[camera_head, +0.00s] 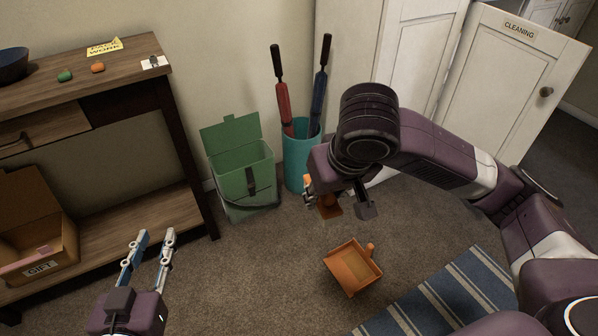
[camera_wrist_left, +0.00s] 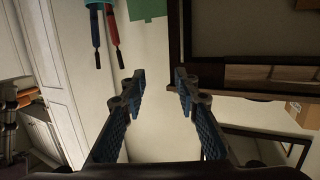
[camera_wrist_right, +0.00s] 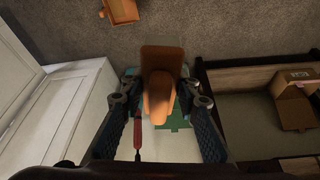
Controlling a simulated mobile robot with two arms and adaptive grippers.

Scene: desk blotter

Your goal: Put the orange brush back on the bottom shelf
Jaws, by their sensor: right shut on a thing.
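The orange brush (camera_wrist_right: 158,97) is held between the fingers of my right gripper (camera_wrist_right: 160,100), its body filling the gap in the right wrist view. In the head view, the brush (camera_head: 329,208) shows partly below my right gripper (camera_head: 337,196), above the carpet; the rest is hidden. My left gripper (camera_head: 157,237) is open and empty, in front of the wooden console. The console's bottom shelf (camera_head: 125,232) has bare wood at its right part. The cupboard with the door labelled CLEANING (camera_head: 518,70) stands at the right; its inside is hidden from the head view.
An orange dustpan (camera_head: 352,268) lies on the carpet near a striped blue rug (camera_head: 440,300). A green lidded bin (camera_head: 240,175) and a teal umbrella stand (camera_head: 300,165) stand by the wall. A GIFT box (camera_head: 35,240) sits on the shelf's left part.

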